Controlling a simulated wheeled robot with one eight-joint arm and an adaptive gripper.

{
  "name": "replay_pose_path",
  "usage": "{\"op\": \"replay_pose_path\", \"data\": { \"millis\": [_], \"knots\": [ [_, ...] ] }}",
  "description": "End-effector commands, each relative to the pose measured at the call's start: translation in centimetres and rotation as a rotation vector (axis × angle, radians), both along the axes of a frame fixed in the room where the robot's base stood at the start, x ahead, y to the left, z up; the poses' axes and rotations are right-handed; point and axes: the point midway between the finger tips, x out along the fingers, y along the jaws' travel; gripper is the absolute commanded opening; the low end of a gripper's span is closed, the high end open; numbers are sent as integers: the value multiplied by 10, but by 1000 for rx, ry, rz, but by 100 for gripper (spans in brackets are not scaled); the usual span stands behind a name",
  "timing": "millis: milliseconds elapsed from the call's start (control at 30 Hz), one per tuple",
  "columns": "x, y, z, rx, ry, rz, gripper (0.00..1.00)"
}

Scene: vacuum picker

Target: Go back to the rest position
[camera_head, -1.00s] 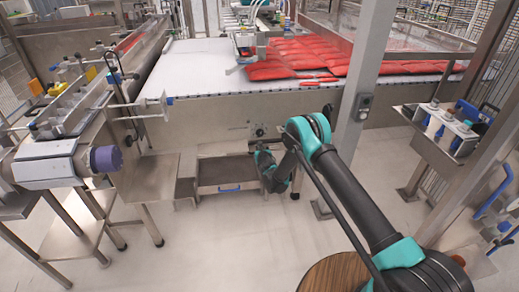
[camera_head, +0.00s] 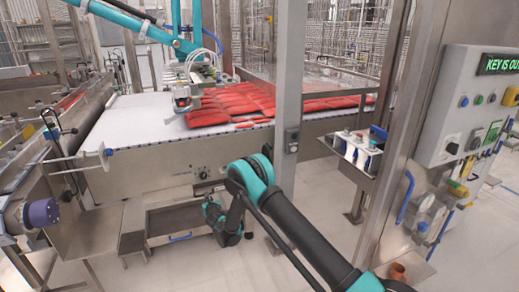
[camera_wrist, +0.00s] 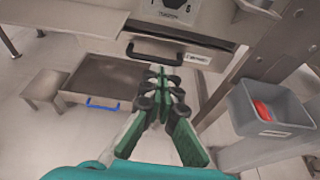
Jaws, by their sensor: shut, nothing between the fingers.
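My gripper (camera_wrist: 160,92) shows in the wrist view with its green fingers together and nothing between them. It points toward the lower front of the conveyor machine, where a black drawer handle (camera_wrist: 154,54) shows beyond the fingertips. In the head view my arm reaches forward from the lower right, folded at the teal elbow. The gripper end hangs low in front of the machine near the drawer with a blue handle (camera_head: 180,237); its fingers are too small there to make out.
The white conveyor (camera_head: 140,122) carries red packets (camera_head: 225,103). A steel post (camera_head: 290,90) stands beside my arm. A control panel (camera_head: 465,120) is at the right. A grey bin (camera_wrist: 268,108) holding something red is right of my gripper. The floor (camera_head: 225,272) in front is open.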

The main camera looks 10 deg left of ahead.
Motion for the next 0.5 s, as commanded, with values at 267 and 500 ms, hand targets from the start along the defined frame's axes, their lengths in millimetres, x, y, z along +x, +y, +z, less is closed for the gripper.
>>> {"op": "replay_pose_path", "data": {
  "millis": [267,500],
  "knots": [
    [37,-83,65,212,193,-220,0],
    [51,-189,132,492,400,-498,0]
  ]
}}
